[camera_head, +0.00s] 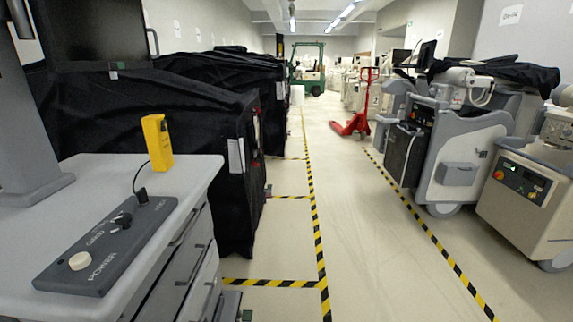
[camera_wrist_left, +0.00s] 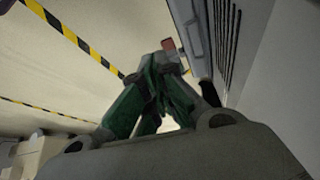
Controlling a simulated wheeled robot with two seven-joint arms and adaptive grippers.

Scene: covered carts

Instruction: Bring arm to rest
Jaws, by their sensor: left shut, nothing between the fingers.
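My left gripper (camera_wrist_left: 158,62) shows in the left wrist view. Its green fingers come together at the tips, shut with nothing between them. Pale floor with yellow-black tape lies behind it on the left, and a grey cabinet-like side with dark slots (camera_wrist_left: 222,40) is close on the right. In the head view I cannot clearly make out the left gripper. My right gripper is not in view.
A grey cart (camera_head: 190,172) with a control box (camera_head: 105,245) and a yellow device (camera_head: 157,142) stands at left. Black-covered carts (camera_head: 190,110) stand behind it. A red pallet jack (camera_head: 355,120) and medical machines (camera_head: 465,140) are at right. The taped aisle (camera_head: 350,220) is clear.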

